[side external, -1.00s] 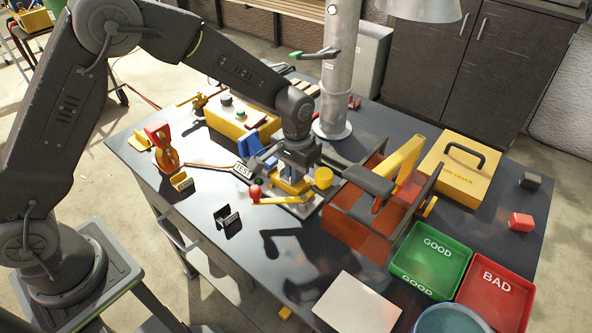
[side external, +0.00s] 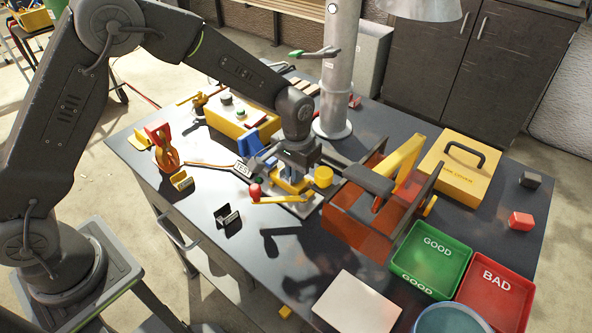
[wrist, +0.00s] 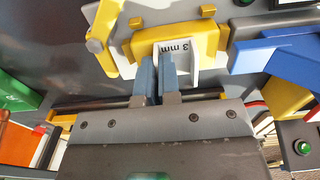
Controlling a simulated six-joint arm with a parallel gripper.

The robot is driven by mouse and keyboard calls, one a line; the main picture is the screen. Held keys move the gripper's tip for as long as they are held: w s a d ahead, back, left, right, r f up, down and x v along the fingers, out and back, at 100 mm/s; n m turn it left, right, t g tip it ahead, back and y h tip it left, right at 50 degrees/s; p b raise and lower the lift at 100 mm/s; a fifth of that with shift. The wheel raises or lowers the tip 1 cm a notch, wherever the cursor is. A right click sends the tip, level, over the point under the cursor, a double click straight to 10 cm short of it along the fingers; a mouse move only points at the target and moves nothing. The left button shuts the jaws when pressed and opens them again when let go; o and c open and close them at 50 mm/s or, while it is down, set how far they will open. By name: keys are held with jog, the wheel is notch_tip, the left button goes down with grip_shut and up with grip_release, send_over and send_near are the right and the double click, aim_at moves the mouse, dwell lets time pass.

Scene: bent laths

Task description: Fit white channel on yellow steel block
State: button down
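The white channel (wrist: 190,62), with "3 mm" printed on it, sits against the yellow steel block (wrist: 210,40) in the wrist view. Its raised walls point toward my gripper. My gripper (wrist: 157,62) has its two blue-grey fingers close together, with a white wall of the channel between them. Whether the channel is fully seated on the block cannot be told, because the fingers hide part of it. In the side view my gripper (side external: 292,172) points down over the block (side external: 290,187); the channel is hard to make out there.
A yellow lever with a red knob (side external: 255,190) lies just in front of the block. A yellow cylinder (side external: 323,177) stands right of it. Blue parts (side external: 262,135) stand behind left. An orange toolbox (side external: 355,225) is close on the right.

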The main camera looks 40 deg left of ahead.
jog(key=c, duration=1.3)
grip_release()
jog(key=shift+o, duration=0.2)
jog(key=s+a+r+t, duration=0.1)
jog(key=s+a+r, duration=0.1)
jog(key=r, duration=0.8)
jog(key=s+a+r, duration=0.1)
jog(key=s+r, duration=0.2)
jog(key=r, duration=0.6)
jog(key=s+a+r+t, duration=0.1)
jog(key=s+a+t, duration=0.1)
jog(key=s, duration=0.7)
jog(key=s+a+r+t, duration=0.1)
jog(key=s+a, duration=0.3)
jog(key=s, duration=0.6)
jog(key=shift+s+a+r+t, duration=0.3)
jog(key=shift+a+t, duration=0.1)
jog(key=shift+t, duration=0.4)
